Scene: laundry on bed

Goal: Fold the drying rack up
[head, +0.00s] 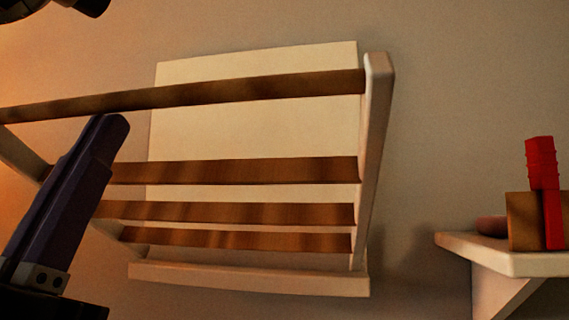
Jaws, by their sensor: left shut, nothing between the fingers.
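The drying rack (376,130) is mounted on the wall, with pale side arms and several brown wooden bars. It stands folded out from its pale back panel (255,130), with the top bar (240,94) farthest out toward me. My left gripper (112,124) is shut and empty. It points up at the left part of the rack, in front of the lower bars, with its tip just below the top bar. I cannot tell whether it touches the bar. My right gripper is not clearly in view.
A pale wall shelf (500,256) at the right holds a wooden box (523,220), a red object (543,180) and a small reddish item (491,226). Dark parts show at the top left. The wall between the rack and the shelf is bare.

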